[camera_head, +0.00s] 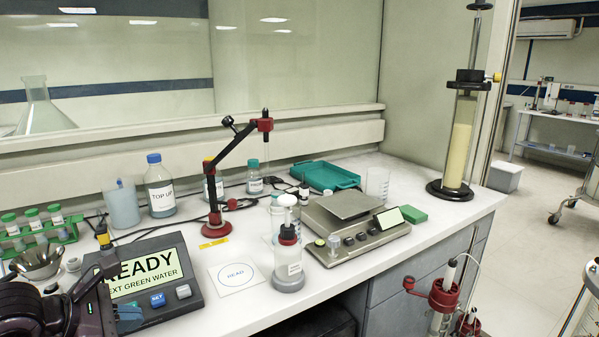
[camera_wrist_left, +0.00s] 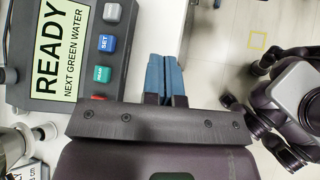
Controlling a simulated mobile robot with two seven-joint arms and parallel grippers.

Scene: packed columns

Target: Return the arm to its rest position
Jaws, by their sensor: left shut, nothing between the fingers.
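My left gripper (camera_head: 129,318) is at the lower left of the head view, in front of the display box (camera_head: 150,275). Its blue fingers are together and empty; they also show in the left wrist view (camera_wrist_left: 165,78). The gripper covers the box's lower left part. The box's screen reads "READY" and "NEXT GREEN WATER". The wrist view shows its blue SET button and a green button beside the fingers. My right gripper is not seen in either view.
A metal funnel or bowl (camera_head: 38,262) and a green tube rack (camera_head: 40,236) stand close to the left arm. The bench front edge runs beside the gripper.

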